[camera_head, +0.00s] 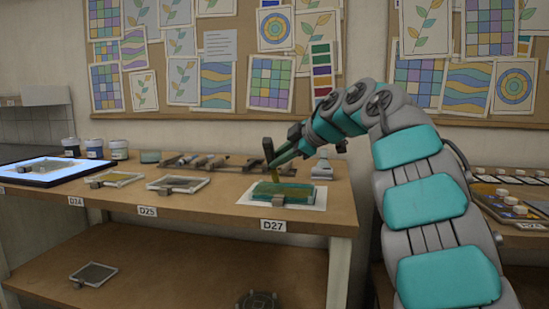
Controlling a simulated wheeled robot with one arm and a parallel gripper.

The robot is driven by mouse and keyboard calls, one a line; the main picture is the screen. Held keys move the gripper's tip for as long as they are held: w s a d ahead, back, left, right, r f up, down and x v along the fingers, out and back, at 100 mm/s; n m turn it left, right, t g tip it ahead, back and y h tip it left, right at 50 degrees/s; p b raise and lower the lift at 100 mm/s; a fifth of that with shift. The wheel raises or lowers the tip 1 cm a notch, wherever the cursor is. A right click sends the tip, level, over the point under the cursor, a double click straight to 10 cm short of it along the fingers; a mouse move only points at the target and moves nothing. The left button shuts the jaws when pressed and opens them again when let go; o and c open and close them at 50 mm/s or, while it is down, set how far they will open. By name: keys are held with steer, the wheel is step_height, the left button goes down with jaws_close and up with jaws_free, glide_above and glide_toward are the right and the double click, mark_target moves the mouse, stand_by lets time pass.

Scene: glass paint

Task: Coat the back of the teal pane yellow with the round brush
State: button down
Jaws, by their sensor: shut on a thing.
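The teal pane (299,192) lies flat on a white sheet (314,206) near the right end of the bench, above the D27 label. A small grey block (278,201) sits at its front edge. My gripper (277,157) is above the pane and shut on a brush. The brush (268,146) has a dark upper end and stands nearly upright. Its yellowish lower end (274,178) points down at the pane's left part. I cannot tell whether it touches the glass. The shape of the bristles is too small to make out.
Framed panes (179,190) lie left of the sheet, near D25. A rack with tools (215,161) runs behind them. Paint jars (118,150) and a lit light pad (40,182) are at the left. A small stand (321,170) is behind the pane. A second table with trays (510,206) is at right.

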steer(key=shift+s+d+f, duration=0.1)
steer(key=shift+s+d, duration=0.15)
steer(key=shift+d, duration=0.75)
steer(key=shift+s+d+r, duration=0.1)
steer(key=shift+s+d, duration=0.2)
steer(key=shift+d, duration=0.75)
steer(key=shift+s+d+f, duration=0.1)
steer(key=shift+s+d, duration=0.15)
steer(key=shift+d, duration=0.75)
steer(key=d, duration=0.3)
steer(key=shift+s+d, duration=0.2)
steer(key=shift+s, duration=0.1)
step_height(320, 180, up, 5)
steer(key=shift+r, duration=0.15)
